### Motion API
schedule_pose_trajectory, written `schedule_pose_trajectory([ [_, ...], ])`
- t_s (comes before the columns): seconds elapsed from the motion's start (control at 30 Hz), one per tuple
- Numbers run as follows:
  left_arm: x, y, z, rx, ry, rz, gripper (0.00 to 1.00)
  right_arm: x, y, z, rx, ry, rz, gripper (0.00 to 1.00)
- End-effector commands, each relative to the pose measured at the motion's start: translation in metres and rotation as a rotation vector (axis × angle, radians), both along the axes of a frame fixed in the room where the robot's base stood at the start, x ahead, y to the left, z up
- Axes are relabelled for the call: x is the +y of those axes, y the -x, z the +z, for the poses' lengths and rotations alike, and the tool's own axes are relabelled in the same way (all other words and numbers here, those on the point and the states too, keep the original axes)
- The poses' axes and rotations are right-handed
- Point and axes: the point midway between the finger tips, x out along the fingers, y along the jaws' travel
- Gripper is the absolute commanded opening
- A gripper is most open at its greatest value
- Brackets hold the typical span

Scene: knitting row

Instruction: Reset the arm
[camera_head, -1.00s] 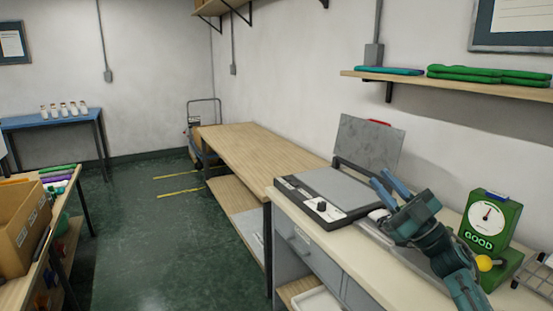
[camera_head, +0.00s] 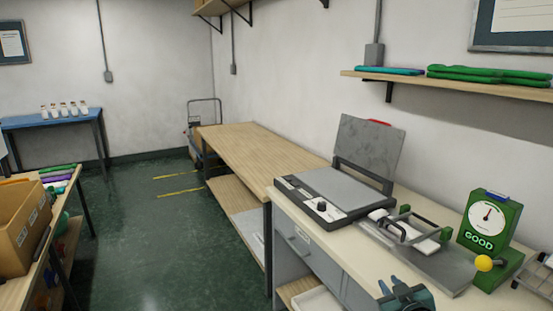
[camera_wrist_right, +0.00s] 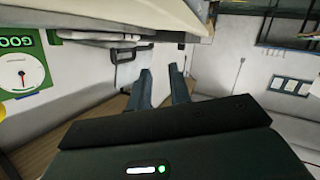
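My right gripper (camera_head: 389,285) is low at the bottom edge of the head view, in front of the bench with the drawers. Its two blue fingers also show in the right wrist view (camera_wrist_right: 160,84), apart with a gap between them and nothing held. Most of my right arm is outside the head view. My left gripper is not in view.
On the bench (camera_head: 293,222) stand a press with its lid raised (camera_head: 368,147), a metal plate fixture with a white piece (camera_head: 423,241), and a green dial gauge (camera_head: 485,222) marked GOOD. A wooden table (camera_head: 245,150) extends behind. Cardboard boxes (camera_head: 18,235) stand at left.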

Motion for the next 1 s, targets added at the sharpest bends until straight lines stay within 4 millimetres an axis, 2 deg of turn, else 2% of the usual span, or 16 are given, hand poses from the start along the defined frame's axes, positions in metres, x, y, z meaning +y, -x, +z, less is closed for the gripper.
schedule_pose_trajectory([
  [0.03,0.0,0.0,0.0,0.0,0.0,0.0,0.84,0.016,0.026,-0.025,0.041,-0.017,0.023,0.2],
  [0.17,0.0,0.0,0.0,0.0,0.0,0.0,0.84,0.055,0.1,-0.076,0.143,-0.07,0.076,0.2],
  [0.2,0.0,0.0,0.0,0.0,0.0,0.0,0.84,0.067,0.126,-0.088,0.174,-0.091,0.091,0.2],
  [0.3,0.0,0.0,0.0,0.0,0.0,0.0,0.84,0.093,0.186,-0.11,0.249,-0.144,0.116,0.2],
  [0.4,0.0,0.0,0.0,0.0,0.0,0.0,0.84,0.112,0.237,-0.12,0.312,-0.194,0.131,0.2],
  [0.5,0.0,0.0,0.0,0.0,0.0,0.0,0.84,0.125,0.272,-0.123,0.355,-0.231,0.134,0.2],
  [0.6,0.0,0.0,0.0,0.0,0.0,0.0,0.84,0.131,0.293,-0.123,0.38,-0.253,0.136,0.2],
  [0.7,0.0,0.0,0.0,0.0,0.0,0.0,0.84,0.134,0.3,-0.123,0.39,-0.262,0.137,0.2],
  [1.0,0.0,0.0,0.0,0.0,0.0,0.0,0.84,0.134,0.301,-0.123,0.391,-0.262,0.136,0.2],
])
